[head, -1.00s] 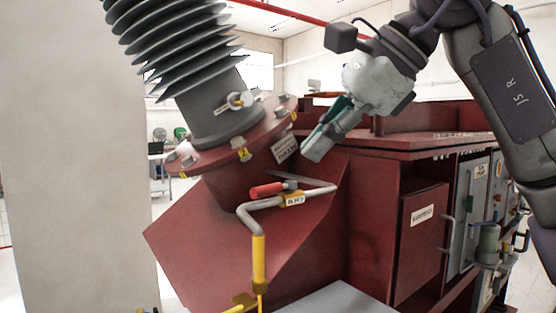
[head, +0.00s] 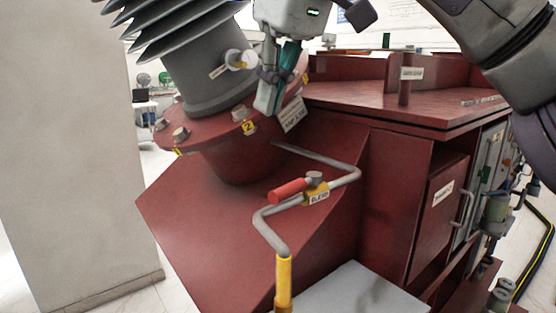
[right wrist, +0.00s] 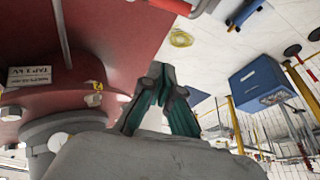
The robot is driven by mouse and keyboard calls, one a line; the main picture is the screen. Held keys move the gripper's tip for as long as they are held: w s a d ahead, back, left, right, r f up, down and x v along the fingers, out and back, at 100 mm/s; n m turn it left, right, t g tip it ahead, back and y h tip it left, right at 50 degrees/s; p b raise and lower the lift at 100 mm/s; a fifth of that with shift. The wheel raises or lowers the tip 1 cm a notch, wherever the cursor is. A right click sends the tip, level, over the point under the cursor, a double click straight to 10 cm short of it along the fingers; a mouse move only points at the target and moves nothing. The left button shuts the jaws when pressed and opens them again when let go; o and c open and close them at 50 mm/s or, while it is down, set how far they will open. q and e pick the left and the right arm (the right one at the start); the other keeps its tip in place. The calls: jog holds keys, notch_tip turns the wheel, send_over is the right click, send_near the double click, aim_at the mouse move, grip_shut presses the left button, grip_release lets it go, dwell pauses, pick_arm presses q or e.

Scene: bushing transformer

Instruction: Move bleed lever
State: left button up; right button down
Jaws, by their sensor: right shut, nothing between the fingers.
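The bleed lever (head: 289,191) has a red handle, pointing left and slightly down from a valve on a bent grey pipe (head: 340,181). A yellow and white tag (head: 318,197) reading "BLEED" sits at the valve. My right gripper (head: 268,108) is above the lever, in front of the bushing flange, fingers pointing down. It is shut and empty, and apart from the lever. In the right wrist view its fingers (right wrist: 160,72) come together at the tips, and a red handle (right wrist: 172,5), likely the lever, shows at the top edge. My left gripper is out of view.
The ribbed grey bushing (head: 205,70) rises from a bolted red flange (head: 215,130) close to my right gripper. The red transformer body (head: 400,150) stands right, with a cabinet (head: 437,215). A yellow pipe end (head: 284,280) and a pale pillar (head: 70,160) stand nearby.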

aim_at(298, 186)
jog(key=x, duration=1)
jog(key=s+d+p, duration=0.1)
jog(key=s+d, duration=0.2)
jog(key=shift+s+d+f, duration=0.3)
jog(key=shift+s+d, duration=0.25)
jog(key=shift+s, duration=0.05)
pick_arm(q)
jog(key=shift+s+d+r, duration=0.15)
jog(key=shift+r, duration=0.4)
pick_arm(e)
jog(key=shift+a, duration=0.1)
